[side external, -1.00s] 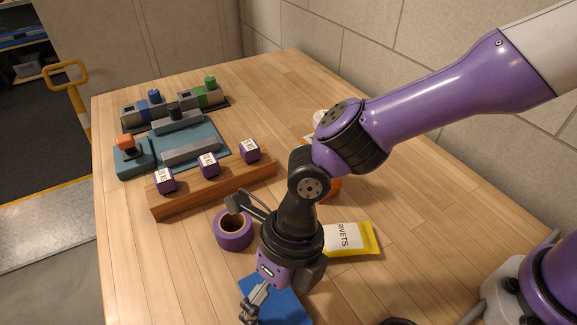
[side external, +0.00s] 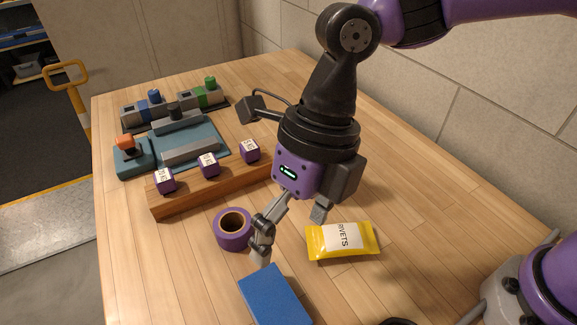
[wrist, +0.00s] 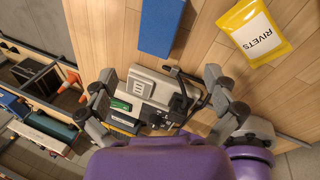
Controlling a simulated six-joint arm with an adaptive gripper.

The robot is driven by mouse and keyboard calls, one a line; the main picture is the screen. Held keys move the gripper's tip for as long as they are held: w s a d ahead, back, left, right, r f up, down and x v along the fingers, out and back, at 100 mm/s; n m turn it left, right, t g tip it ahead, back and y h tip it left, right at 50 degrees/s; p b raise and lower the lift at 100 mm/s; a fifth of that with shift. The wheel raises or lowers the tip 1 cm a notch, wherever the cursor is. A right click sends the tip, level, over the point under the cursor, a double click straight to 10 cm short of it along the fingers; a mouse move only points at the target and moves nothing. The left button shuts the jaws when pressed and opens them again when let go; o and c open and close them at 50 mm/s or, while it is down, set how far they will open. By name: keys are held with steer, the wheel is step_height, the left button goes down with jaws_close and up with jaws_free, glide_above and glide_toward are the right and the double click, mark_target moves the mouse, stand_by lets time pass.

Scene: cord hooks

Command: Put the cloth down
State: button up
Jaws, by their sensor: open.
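A blue, flat, rectangular piece, which looks like the folded cloth (side external: 275,296), lies on the wooden table near the front of the side view. It also shows at the top of the wrist view (wrist: 160,24). My gripper (side external: 290,238) is raised above the table, behind the blue piece in the side view. Its fingers are spread apart with nothing between them. In the wrist view the open fingers (wrist: 158,78) are apart from the blue piece.
A purple tape roll (side external: 234,229) stands left of my gripper, and a yellow rivets packet (side external: 342,241) lies to the right. Behind are a wooden rail (side external: 190,202) with purple blocks and a teal fixture (side external: 215,150). Table around the packet is bare.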

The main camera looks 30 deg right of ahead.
steer(key=w+d+r+m+t, duration=0.2)
steer(key=d+m, duration=0.4)
steer(key=m, duration=0.3)
steer(key=w+d+r+m+t, duration=0.1)
steer(key=d+r+m+t, duration=0.15)
steer(key=d+m, duration=0.5)
steer(key=s+d+m+t+h, duration=0.1)
steer(key=s+d+m, duration=0.1)
steer(key=d+m, duration=0.5)
steer(key=s+d+m+t+h, duration=0.1)
steer(key=d+m, duration=0.6)
steer(key=m, duration=0.9)
steer(key=shift+s+h, duration=0.5)
steer(key=shift+s, duration=0.1)
